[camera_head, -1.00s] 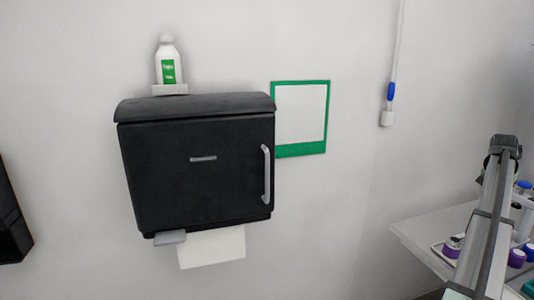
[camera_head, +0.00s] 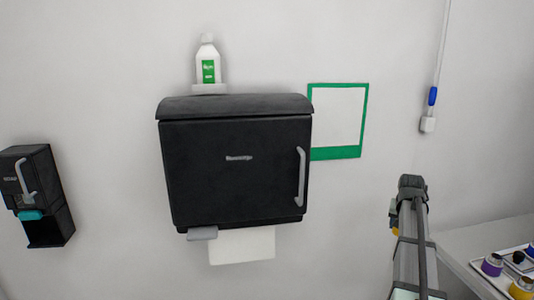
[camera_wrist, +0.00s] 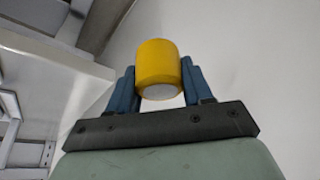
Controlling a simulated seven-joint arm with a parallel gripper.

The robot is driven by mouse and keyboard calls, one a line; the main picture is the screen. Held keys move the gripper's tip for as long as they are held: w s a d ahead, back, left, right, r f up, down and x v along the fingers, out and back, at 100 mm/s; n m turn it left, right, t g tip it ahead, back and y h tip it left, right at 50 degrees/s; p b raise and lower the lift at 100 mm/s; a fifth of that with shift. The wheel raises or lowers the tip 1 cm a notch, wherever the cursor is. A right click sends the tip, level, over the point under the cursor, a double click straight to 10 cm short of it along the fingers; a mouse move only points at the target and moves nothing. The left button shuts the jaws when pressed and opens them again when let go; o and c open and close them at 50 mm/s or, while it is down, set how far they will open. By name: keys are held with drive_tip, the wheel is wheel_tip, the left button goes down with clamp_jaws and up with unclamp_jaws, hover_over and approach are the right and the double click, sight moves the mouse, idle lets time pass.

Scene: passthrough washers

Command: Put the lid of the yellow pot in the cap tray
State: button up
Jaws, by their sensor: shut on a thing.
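My gripper (camera_wrist: 158,75) is shut on a yellow cylindrical lid (camera_wrist: 157,58). The lid sits between the two blue fingers, with a whitish round end facing the wrist camera. In the head view a small bit of yellow (camera_head: 394,231) shows beside my arm, in front of the wall. A yellow pot (camera_head: 522,288) is cut off at the lower right edge, on the table. I cannot tell which tray is the cap tray.
A table (camera_head: 470,238) at lower right holds a pale tray (camera_head: 478,272) with a purple pot (camera_head: 492,264). On the wall are a black towel dispenser (camera_head: 235,170), a white bottle (camera_head: 207,62), a green-framed sheet (camera_head: 338,122) and a smaller black dispenser (camera_head: 37,190).

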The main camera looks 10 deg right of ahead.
drive_tip(key=s+a+f+n+y, duration=0.1)
drive_tip(key=a+f+n, duration=0.1)
drive_tip(key=a, duration=1.2)
drive_tip(key=s+a+f+n+y, duration=0.1)
drive_tip(key=a+f+n, duration=0.2)
drive_tip(key=a, duration=1.1)
drive_tip(key=a+f+n+t, duration=0.1)
drive_tip(key=a+f, duration=0.3)
drive_tip(key=a, duration=1.1)
drive_tip(key=shift+s+n+y, duration=0.4)
drive_tip(key=shift+n, duration=0.5)
